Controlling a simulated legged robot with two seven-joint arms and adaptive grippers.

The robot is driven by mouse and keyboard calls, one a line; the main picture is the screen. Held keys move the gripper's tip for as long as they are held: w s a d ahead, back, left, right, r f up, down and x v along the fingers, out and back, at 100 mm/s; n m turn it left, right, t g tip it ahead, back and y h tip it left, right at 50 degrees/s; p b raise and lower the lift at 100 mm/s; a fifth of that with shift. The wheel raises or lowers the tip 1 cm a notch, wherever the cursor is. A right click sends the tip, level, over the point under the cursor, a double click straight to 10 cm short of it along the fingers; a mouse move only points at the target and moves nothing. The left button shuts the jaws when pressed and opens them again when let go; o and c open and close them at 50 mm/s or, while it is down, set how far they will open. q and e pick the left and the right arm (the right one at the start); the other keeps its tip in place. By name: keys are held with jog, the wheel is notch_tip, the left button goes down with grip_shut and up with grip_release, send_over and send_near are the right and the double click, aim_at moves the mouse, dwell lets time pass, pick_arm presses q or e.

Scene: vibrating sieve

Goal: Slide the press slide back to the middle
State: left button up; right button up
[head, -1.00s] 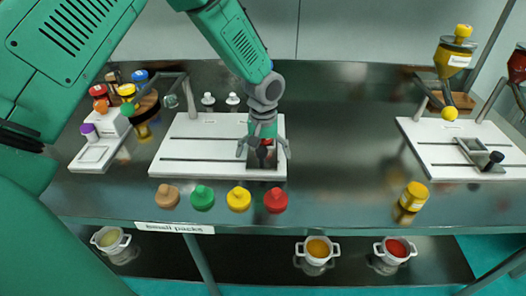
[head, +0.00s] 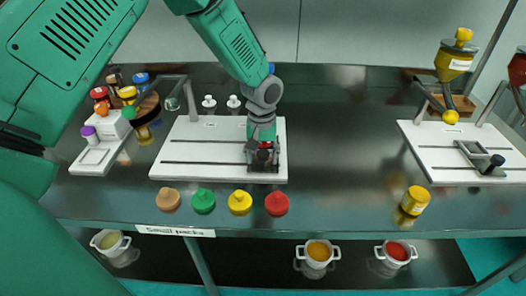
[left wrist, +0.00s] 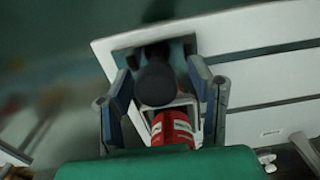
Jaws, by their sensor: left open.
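The white press board (head: 200,170) lies on the steel table, with dark slots along it. The press slide, a dark knob (left wrist: 155,82) on a grey frame (left wrist: 160,108), is at the board's right end in the head view, largely hidden by my gripper. A red labelled thing (left wrist: 172,127) shows beside the knob in the left wrist view. My left gripper (head: 264,157) is over the slide. In the left wrist view its open fingers (left wrist: 158,95) stand on either side of the knob; I cannot tell if they touch it. My right gripper is not in view.
Red, yellow, green and tan lids (head: 240,202) stand along the front of the board. A second white board (head: 455,145) with its own slide and a yellow jar (head: 415,199) are at the right. Spice jars (head: 128,94) crowd the left. The table's middle right is clear.

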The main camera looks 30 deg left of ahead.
pick_arm(q)
jog(key=shift+s+a+p, duration=0.85)
jog(key=shift+s+a, duration=0.3)
jog(key=shift+a, duration=0.7)
jog(key=shift+s+a+p, duration=0.9)
jog(key=shift+s+a, duration=0.2)
jog(key=shift+a, duration=0.8)
jog(key=shift+s+a+p, duration=0.85)
jog(key=shift+s+a, duration=0.3)
jog(key=shift+a, duration=0.7)
jog(key=shift+o, duration=0.4)
jog(key=o, duration=1.1)
notch_tip(320, 180, up, 9)
jog(key=p, duration=0.8)
